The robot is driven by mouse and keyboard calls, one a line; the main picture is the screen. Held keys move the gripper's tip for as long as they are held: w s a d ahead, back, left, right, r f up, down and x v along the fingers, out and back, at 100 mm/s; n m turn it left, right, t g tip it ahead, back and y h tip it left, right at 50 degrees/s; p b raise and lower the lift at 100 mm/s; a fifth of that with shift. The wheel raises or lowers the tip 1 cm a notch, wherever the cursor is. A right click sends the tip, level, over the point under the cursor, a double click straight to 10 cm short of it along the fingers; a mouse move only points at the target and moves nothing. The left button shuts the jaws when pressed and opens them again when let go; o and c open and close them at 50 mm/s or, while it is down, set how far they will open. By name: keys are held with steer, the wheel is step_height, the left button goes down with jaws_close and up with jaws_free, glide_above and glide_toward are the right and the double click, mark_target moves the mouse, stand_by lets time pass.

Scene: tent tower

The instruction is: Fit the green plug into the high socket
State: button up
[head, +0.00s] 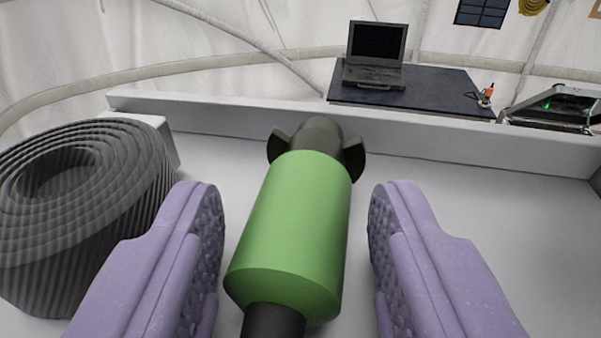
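The green plug (292,229) lies in the middle of the head view on a light grey surface. It has a green cylindrical body, a dark finned end pointing away from me and a dark part at the near end. My gripper (298,225) is open, with one purple finger on each side of the plug. A gap shows between each finger and the green body. The high socket is not recognisable in this view.
A thick dark ribbed coil (85,215) stands close to the left finger, by a white block (150,135). A pale raised edge (430,142) runs along the back. Beyond it, a dark table (440,95) carries a laptop (375,55); an open case (555,108) is at right.

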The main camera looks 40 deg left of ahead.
jaws_close()
